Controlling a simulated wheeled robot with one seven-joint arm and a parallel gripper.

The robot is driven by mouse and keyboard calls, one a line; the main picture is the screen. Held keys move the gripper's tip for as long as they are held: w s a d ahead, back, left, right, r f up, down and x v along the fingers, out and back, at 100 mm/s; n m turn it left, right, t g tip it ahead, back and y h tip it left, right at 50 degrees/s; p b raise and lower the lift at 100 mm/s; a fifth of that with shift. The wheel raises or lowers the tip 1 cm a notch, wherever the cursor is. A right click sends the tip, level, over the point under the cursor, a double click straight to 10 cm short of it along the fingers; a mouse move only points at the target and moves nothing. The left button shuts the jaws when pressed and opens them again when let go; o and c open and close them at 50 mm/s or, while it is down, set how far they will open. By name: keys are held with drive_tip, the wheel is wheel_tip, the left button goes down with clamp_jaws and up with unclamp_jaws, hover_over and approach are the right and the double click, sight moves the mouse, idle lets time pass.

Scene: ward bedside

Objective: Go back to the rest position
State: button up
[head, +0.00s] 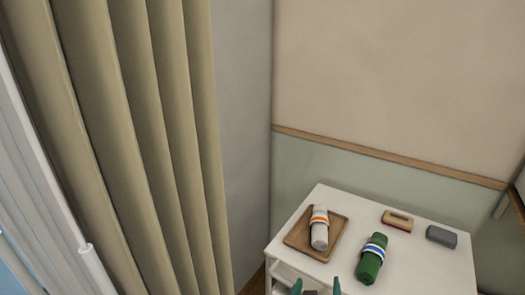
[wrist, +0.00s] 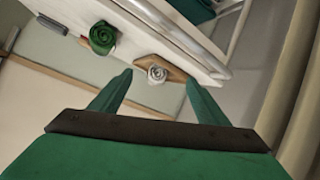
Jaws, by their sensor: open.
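My gripper (head: 316,287) shows at the bottom edge of the head view, in front of the white bedside cabinet. Its two green fingers are apart, and nothing is between them. In the wrist view my gripper (wrist: 159,78) is also open, its fingers pointing towards the cabinet top. Most of my arm is out of view in the head view.
A curtain (head: 130,130) hangs left.

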drive_tip(key=s+a+f+t+y, duration=0.2)
drive_tip(key=s+a+f, duration=0.9)
drive_tip(key=s+f, duration=0.3)
drive_tip(key=s+a+r+y, duration=0.1)
drive_tip(key=s, duration=0.9)
drive_tip(key=s+a+r+t+y, duration=0.1)
drive_tip(key=s+a, duration=0.1)
drive_tip(key=s, duration=0.8)
drive_tip(key=shift+s+a+r+t, duration=0.2)
drive_tip(key=shift+s+a+t, duration=0.05)
drive_tip(key=shift+t, duration=0.05)
